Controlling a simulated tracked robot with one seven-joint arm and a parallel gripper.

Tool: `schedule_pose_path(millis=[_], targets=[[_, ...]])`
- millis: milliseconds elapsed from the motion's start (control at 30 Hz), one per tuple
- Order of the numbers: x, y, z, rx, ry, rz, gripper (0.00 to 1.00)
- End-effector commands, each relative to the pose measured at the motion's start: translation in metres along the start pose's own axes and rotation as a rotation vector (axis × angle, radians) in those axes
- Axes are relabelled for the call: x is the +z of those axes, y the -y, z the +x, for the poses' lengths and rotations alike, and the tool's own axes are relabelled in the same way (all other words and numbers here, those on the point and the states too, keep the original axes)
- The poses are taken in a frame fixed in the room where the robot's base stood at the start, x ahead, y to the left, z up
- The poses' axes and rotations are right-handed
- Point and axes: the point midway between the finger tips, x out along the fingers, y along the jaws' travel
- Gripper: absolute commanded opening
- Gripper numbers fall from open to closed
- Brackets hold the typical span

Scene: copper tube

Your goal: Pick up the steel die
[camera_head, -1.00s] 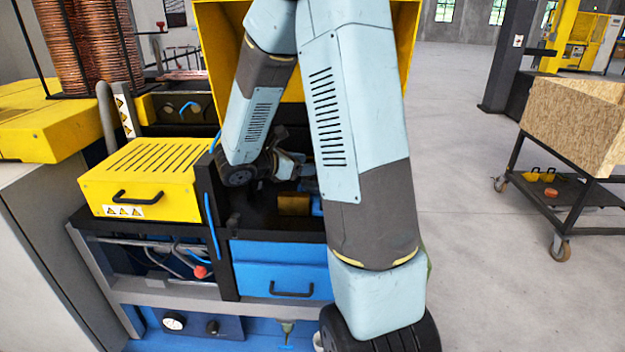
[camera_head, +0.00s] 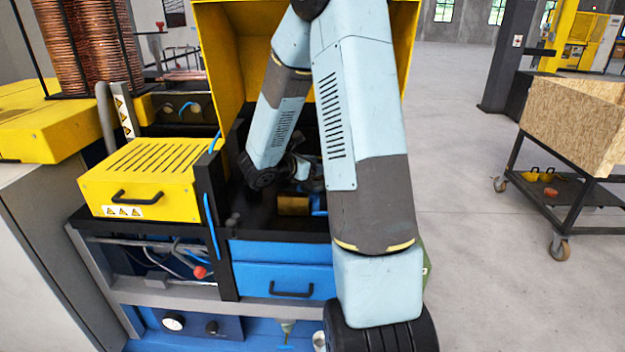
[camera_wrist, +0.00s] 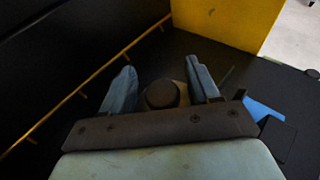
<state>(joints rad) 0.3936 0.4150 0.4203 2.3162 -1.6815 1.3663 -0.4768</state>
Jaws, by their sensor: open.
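A dark round piece (camera_wrist: 162,94), which looks like the steel die, shows in the wrist view with its top facing the camera. My gripper (camera_wrist: 163,82) is open, with one blue finger to the left of the die and one to the right. A small gap shows on each side; I cannot tell how far down the fingers reach. In the head view my gripper (camera_head: 300,165) is inside the machine's dark bay, partly hidden by my arm, and the die cannot be made out there.
Yellow walls (camera_head: 222,60) enclose the bay. A brass-coloured block (camera_head: 293,205) lies at its front, beside a blue part. A yellow slatted box (camera_head: 150,175) stands left. In the wrist view, a yellow rail (camera_wrist: 85,88) runs along the dark wall on the left.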

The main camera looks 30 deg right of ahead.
Motion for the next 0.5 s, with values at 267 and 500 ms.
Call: schedule_pose_path(millis=[267, 500], targets=[[0.0001, -0.0004, 0.0024, 0.002, 0.0, 0.0, 0.61], [0.0, -0.0005, 0.0021, 0.002, 0.0, 0.0, 0.4]])
